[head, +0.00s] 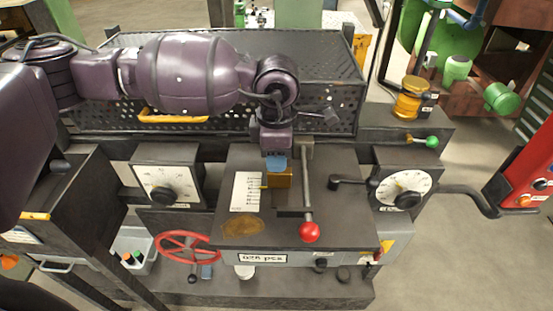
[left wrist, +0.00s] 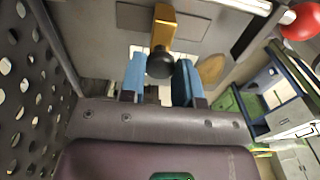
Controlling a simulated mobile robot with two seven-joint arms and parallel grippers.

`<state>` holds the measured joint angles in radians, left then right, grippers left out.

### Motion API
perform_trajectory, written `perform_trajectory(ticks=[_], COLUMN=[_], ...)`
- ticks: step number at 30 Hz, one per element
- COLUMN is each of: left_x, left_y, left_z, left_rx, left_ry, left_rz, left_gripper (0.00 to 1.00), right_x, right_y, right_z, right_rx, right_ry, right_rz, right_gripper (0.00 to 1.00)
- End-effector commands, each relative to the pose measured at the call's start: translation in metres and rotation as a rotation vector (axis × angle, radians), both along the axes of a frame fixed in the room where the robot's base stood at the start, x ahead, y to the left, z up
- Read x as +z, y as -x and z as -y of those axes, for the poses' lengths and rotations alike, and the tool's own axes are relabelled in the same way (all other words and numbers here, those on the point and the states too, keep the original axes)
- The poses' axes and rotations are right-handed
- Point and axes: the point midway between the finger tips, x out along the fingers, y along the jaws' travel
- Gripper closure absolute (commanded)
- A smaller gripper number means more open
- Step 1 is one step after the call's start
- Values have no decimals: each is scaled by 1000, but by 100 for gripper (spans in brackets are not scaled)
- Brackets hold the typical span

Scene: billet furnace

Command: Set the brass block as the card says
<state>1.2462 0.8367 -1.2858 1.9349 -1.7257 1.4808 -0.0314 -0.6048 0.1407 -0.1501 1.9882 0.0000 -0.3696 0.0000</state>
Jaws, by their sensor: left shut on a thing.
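The brass block (head: 279,181) sits on the dark machine top, just right of a white card with printed lines (head: 245,192); the print is too small to read. A small yellow pointer shows at the block's left side. In the left wrist view the brass block (left wrist: 164,26) carries a black knob (left wrist: 160,64). My left gripper (head: 277,163) comes from behind, above the block, and its blue fingers are shut on the block's knob. The fingers also show in the left wrist view (left wrist: 160,78), one on each side of the knob. My right gripper is out of view.
A lever with a red ball (head: 309,232) stands close right of the block. Dials (head: 167,186) (head: 404,188) flank the top, and a red handwheel (head: 188,247) is at front left. A perforated dark guard (head: 320,60) stands behind. A black-knobbed handle (head: 336,183) is further right.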

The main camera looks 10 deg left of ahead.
Motion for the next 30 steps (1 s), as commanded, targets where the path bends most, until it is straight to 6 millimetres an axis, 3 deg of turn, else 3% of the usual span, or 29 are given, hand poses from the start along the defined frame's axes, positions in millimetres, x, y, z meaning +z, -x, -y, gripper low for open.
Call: perform_trajectory(ticks=[5,6,10,22,30], left_x=[1,1,1,7,50], left_y=[0,0,0,0,-1], left_z=[0,0,0,0,0], left_rx=[0,0,0,0,0], left_ry=[1,1,1,0,1], left_rz=[1,1,1,1,3], left_gripper=[100,64,44,44,44], right_x=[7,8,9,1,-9], right_y=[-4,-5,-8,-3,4], right_z=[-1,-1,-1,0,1], right_rx=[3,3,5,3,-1], right_ry=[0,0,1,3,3], right_rz=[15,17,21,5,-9], right_gripper=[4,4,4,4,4])
